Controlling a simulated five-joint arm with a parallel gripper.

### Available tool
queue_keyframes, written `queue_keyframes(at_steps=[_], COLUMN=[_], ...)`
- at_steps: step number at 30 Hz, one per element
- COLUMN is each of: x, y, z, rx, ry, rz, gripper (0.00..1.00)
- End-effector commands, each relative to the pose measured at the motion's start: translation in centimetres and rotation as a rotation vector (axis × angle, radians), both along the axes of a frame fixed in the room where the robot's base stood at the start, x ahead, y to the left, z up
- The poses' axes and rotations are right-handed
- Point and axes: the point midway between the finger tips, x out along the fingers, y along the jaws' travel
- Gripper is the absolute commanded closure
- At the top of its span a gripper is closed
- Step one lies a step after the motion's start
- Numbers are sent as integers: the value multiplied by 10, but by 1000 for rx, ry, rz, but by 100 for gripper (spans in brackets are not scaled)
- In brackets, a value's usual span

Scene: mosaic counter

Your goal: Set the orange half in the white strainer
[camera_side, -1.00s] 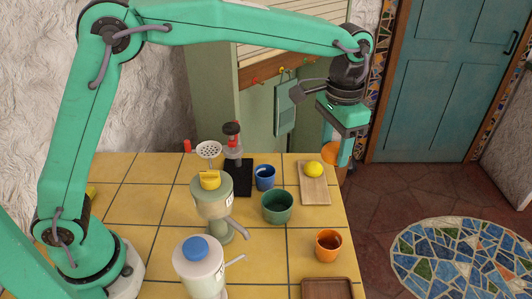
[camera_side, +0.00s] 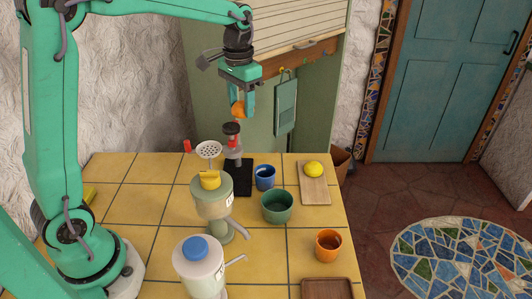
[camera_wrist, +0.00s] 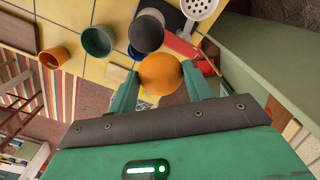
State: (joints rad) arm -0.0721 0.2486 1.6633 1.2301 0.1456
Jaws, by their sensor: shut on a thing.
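My gripper (camera_side: 240,108) is shut on the orange half (camera_side: 238,110) and holds it in the air, above and a little right of the white strainer. In the wrist view the orange half (camera_wrist: 160,73) sits between the two fingertips. The white strainer (camera_side: 208,149) is a small bowl with holes at the back of the counter, with a red handle (camera_side: 187,146) on its left. It shows at the top of the wrist view (camera_wrist: 199,9), apart from the orange half.
A black-topped grinder (camera_side: 232,140) stands right beside the strainer, under my gripper. A blue cup (camera_side: 265,177), green bowl (camera_side: 277,206), orange cup (camera_side: 328,245), lemon on a board (camera_side: 313,169) and two dispensers (camera_side: 213,205) stand on the yellow-tiled counter.

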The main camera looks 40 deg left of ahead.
Motion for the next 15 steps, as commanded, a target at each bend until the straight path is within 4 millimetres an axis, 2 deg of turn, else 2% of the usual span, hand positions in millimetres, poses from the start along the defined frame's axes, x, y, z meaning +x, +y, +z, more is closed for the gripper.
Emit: queue_keyframes(at_steps=[1,6,12,15], x=[-7,-28,-49,-56], y=[16,56,87,97], z=[0,-1,-2,-7], rx=[0,0,0,0], ry=[-2,-1,-1,1], rz=[28,95,152,169], gripper=[73,73,73,73])
